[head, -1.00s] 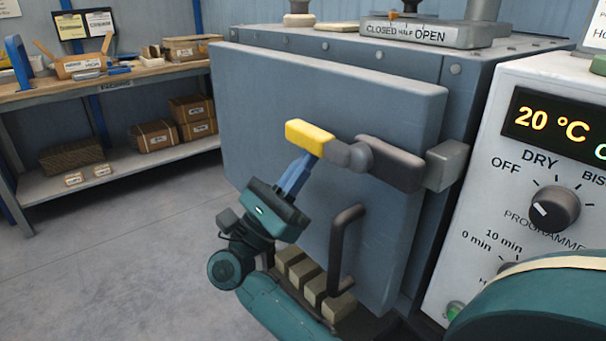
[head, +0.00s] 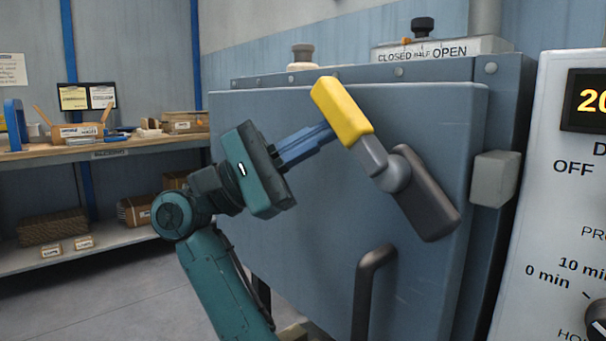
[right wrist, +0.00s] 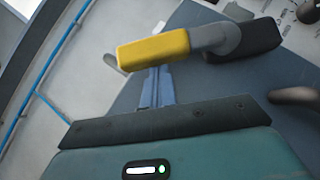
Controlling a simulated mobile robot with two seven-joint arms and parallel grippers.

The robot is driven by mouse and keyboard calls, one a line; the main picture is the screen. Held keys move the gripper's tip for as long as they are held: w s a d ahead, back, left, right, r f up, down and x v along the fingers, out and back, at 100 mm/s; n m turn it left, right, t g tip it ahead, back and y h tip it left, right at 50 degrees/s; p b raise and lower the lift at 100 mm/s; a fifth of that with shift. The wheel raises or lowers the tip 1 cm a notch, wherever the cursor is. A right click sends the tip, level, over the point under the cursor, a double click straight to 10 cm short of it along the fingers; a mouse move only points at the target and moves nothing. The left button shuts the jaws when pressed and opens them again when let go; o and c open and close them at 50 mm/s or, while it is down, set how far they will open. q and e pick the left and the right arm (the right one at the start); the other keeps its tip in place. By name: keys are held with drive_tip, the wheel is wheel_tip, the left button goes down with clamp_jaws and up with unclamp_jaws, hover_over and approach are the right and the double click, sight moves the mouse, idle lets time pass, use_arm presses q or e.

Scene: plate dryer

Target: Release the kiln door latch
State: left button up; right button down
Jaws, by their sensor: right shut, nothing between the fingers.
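The latch on the kiln door (head: 300,190) has a yellow handle (head: 340,108) and a dark bar (head: 424,195) on a grey pivot (head: 393,174). The handle points up-left and the bar slants down-right. The bar's end is below and left of the grey keeper block (head: 496,178), apart from it. My right gripper (head: 328,134) is shut and empty, its blue fingertips at the lower side of the yellow handle. Contact is hard to tell. In the right wrist view the handle (right wrist: 153,48) lies just past the fingertips (right wrist: 155,72). My left gripper is out of view.
A dark pull handle (head: 370,290) sticks out low on the door. A control panel (head: 560,230) stands to the right. A workbench (head: 110,145) with boxes is at the back left. The vent lever plate (head: 440,48) is on top of the kiln.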

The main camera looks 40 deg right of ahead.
drive_tip(key=shift+s+r+m+g+y, duration=0.25)
drive_tip(key=shift+r+m+y, duration=0.2)
drive_tip(key=shift+m, duration=0.15)
drive_tip(key=shift+s+r+m+g+y, duration=0.2)
drive_tip(key=shift+r+m+y, duration=0.25)
drive_tip(key=shift+m, duration=0.15)
drive_tip(key=shift+s+r, duration=0.25)
drive_tip(key=shift+r, duration=0.2)
